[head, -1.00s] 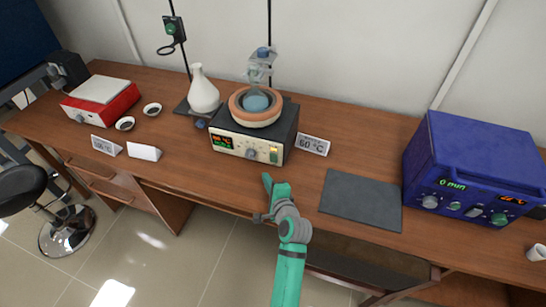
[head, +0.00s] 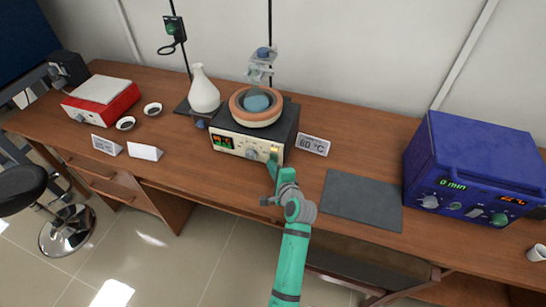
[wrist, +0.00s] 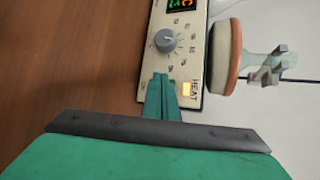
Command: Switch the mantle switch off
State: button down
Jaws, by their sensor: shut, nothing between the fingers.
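The heating mantle (head: 283,127) stands at the middle back of the table, with a round flask in its orange-rimmed bowl (head: 256,108). Its cream front panel has a display, a grey knob (wrist: 168,41) and a lit amber switch (wrist: 187,89) beside the word HEAT. The amber light also shows in the head view (head: 275,149). My gripper (wrist: 160,80) is shut and empty. Its fingertips are at the panel's lower edge, close beside the lit switch and below the knob in the wrist view. I cannot tell whether they touch the panel.
A sign reading 60 °C (head: 313,145) stands right of the mantle. A dark mat (head: 361,200) and a blue furnace (head: 470,165) are further right.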

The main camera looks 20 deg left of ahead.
jog(key=shift+w, duration=0.25)
jog(key=shift+s+a, duration=0.25)
jog(key=shift+a, duration=0.05)
jog(key=shift+w+d, duration=0.1)
jog(key=shift+d, duration=0.45)
jog(key=shift+a, duration=0.1)
jog(key=shift+a, duration=0.25)
jog(key=shift+w+d, duration=0.15)
jog(key=shift+w, duration=0.25)
